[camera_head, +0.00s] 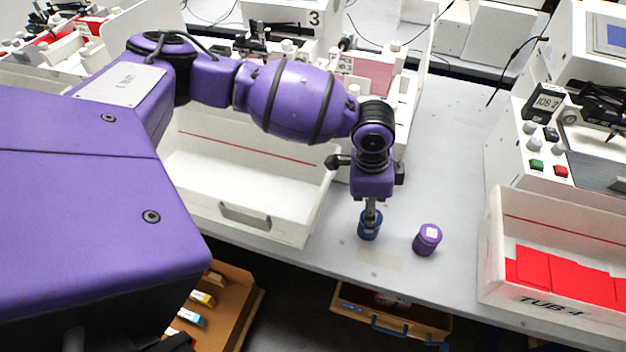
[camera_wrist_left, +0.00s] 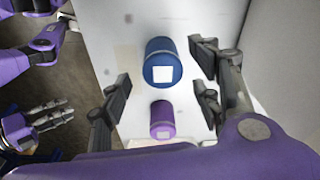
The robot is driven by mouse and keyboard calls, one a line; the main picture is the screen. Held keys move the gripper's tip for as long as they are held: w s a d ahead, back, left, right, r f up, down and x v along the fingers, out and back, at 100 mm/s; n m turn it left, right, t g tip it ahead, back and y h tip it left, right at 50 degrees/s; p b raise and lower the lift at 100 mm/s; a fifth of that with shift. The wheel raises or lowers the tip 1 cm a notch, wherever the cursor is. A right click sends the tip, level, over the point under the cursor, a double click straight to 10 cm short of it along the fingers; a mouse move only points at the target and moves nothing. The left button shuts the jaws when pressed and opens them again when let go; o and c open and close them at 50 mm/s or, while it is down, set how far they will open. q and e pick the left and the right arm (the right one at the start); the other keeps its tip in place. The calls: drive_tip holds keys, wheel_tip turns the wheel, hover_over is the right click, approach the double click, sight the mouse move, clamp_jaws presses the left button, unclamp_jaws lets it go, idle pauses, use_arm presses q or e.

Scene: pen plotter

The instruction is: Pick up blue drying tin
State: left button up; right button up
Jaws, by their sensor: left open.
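The blue drying tin (camera_head: 369,230) stands upright on the grey table, right below my left gripper (camera_head: 370,212). In the left wrist view the blue tin (camera_wrist_left: 163,66), with a white label on its lid, lies between the spread fingers of my left gripper (camera_wrist_left: 160,76). The fingers are open, with gaps on both sides of the tin. In the head view the gripper partly hides the tin's top. A grey-fingered hand on a purple arm, likely my right gripper (camera_wrist_left: 48,118), shows at the left of the wrist view.
A purple tin (camera_head: 427,240) stands close to the right of the blue one. A white drawer (camera_head: 270,222) is at the left. A white tub (camera_head: 548,303) with red cards is at the right. The table's front edge is near, with open wooden drawers below. Table space behind the tins is clear.

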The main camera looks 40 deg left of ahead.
use_arm(q)
drive_tip(key=f, duration=0.4)
drive_tip(key=d+f, duration=0.1)
drive_tip(key=f, duration=0.1)
drive_tip(key=shift+w+f, duration=0.2)
drive_tip(key=shift+f, duration=0.05)
drive_tip(key=c, duration=1.2)
drive_tip(key=shift+c, duration=0.2)
